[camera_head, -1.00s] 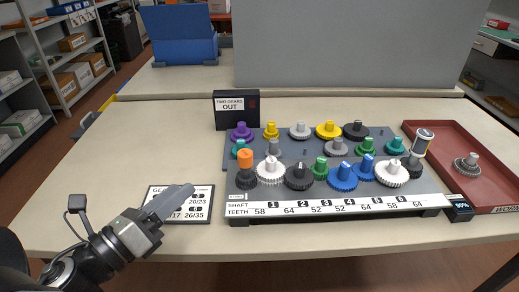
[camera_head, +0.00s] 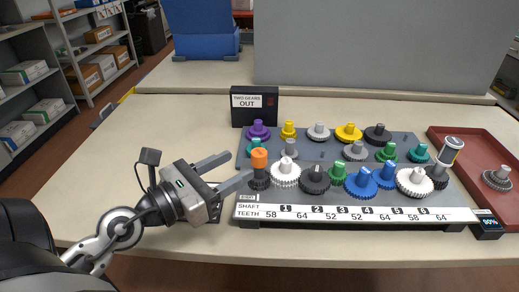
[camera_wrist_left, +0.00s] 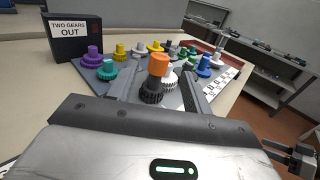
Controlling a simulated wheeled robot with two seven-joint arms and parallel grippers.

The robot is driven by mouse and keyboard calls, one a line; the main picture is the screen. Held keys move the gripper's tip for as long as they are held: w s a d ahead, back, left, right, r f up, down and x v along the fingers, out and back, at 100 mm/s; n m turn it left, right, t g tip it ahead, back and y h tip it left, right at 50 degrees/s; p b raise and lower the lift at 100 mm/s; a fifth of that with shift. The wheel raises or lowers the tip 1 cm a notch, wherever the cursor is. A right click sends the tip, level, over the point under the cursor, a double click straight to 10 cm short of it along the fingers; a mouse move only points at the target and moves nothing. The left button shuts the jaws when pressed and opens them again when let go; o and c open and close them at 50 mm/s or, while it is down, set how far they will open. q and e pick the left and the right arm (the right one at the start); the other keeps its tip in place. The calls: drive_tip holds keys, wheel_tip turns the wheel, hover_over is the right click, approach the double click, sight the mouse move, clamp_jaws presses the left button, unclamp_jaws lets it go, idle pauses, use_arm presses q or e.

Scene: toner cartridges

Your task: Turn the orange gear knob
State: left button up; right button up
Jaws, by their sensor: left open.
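The orange gear knob (camera_head: 259,158) stands upright on a dark toothed gear (camera_head: 259,180) at the front left corner of the gear board (camera_head: 350,197). In the left wrist view the orange knob (camera_wrist_left: 159,64) shows ahead, between my two fingers. My left gripper (camera_head: 240,168) is open; its fingers point right toward the knob. In the head view the near fingertip is close beside the knob and gear; whether it touches cannot be told.
Several coloured gears, such as a white one (camera_head: 286,174), crowd the board right of the knob. A black box reading "TWO GEARS OUT" (camera_head: 254,106) stands behind. A red tray (camera_head: 437,136) with a loose gear (camera_head: 497,179) lies right. The left table is clear.

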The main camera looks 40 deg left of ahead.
sight(252, 155)
use_arm(q)
drive_tip(key=p+x, duration=0.2)
drive_tip(key=x, duration=0.3)
drive_tip(key=shift+w+r, duration=0.15)
drive_tip(key=shift+w, duration=0.25)
drive_tip(key=shift+x, duration=0.85)
use_arm(e)
drive_tip(key=shift+w+d+r, duration=0.1)
drive_tip(key=shift+d+r, duration=0.15)
drive_tip(key=shift+r, duration=0.2)
use_arm(q)
drive_tip(key=shift+s+d, duration=0.1)
